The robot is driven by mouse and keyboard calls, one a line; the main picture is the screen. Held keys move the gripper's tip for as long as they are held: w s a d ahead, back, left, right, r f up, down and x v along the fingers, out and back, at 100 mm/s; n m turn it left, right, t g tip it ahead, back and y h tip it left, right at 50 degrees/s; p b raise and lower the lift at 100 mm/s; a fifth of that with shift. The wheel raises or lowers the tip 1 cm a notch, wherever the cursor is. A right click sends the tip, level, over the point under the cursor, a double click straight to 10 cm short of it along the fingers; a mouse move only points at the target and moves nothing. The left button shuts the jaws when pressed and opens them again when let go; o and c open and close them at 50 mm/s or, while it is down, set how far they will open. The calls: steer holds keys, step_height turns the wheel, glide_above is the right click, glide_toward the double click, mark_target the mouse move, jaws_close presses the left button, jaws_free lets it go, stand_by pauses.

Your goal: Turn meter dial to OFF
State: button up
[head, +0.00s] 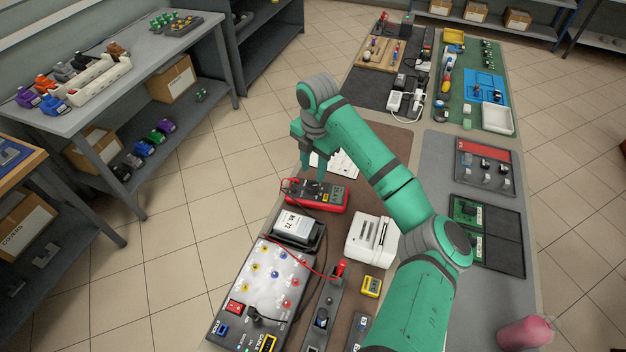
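The red multimeter (316,195) lies on the brown part of the long workbench, with its dark face up. Its dial and the dial's setting are too small to make out. My green arm reaches over the bench from the lower right. My gripper (312,178) points down just above the far edge of the meter, its fingers in front of a white paper sheet (342,163). The fingers look a little apart with nothing seen between them. I cannot tell whether they touch the meter.
A white-topped boxy device (297,228) stands just in front of the meter, and a white printer-like box (371,240) to its right. A panel with coloured sockets (266,282) lies nearer. Red and black leads run between them. Grey shelving tables stand to the left across tiled floor.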

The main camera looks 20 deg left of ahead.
mark_target(312, 186)
step_height(312, 186, down, 7)
steer(key=shift+a+r, duration=0.15)
steer(key=shift+c, duration=0.6)
steer(key=c, duration=0.7)
